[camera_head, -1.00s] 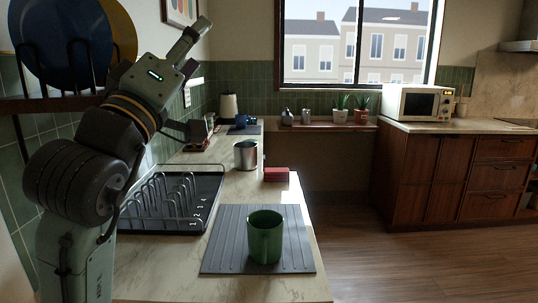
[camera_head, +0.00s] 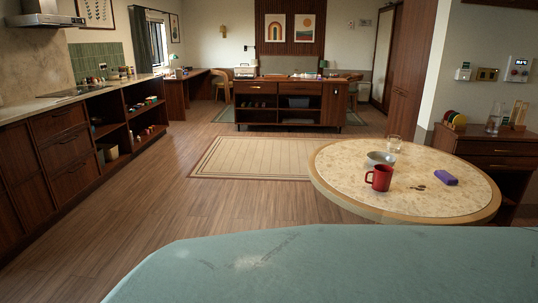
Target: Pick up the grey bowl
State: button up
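A grey bowl (camera_head: 381,158) sits on the round stone-topped table (camera_head: 335,178) at the right of the head view. A red mug (camera_head: 379,178) stands just in front of it and hides part of its lower side. My gripper is not in this view, so its distance from the bowl does not show.
A dark sideboard (camera_head: 290,103) stands beyond. Cabinets (camera_head: 60,160) line the left wall.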

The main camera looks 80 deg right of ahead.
aim_at(374, 157)
jog(key=z, duration=1.35)
